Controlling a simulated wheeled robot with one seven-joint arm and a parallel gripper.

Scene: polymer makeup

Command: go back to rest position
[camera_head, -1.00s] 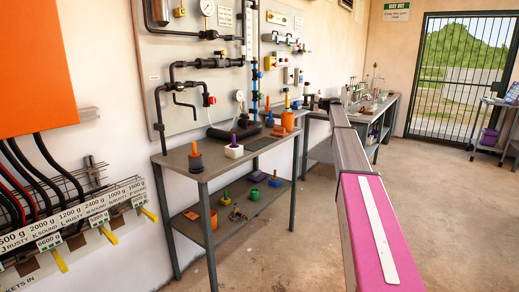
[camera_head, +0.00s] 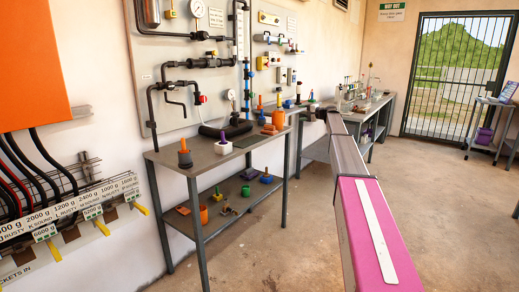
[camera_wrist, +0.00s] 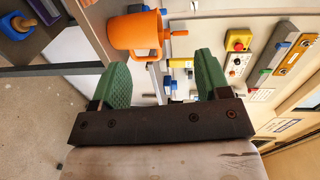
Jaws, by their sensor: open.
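My arm (camera_head: 367,210) stretches forward along the right of the benches in the head view. My gripper (camera_wrist: 161,60) shows in the wrist view with its two green fingers wide apart and nothing held between them. An orange mug (camera_wrist: 135,32) appears beyond the fingertips, nearer the left finger, and looks apart from them. In the head view the gripper is small and dark at the arm's far end, near the far end of the first bench, and its fingers are too small to make out.
The grey bench (camera_head: 205,158) carries a white block (camera_head: 222,148) and other coloured pieces. Its lower shelf (camera_head: 228,208) holds several more. A wall panel with pipes (camera_head: 200,64) stands behind. A second bench (camera_head: 378,104) with glassware lies farther on. Open floor (camera_head: 440,190) spreads to the right.

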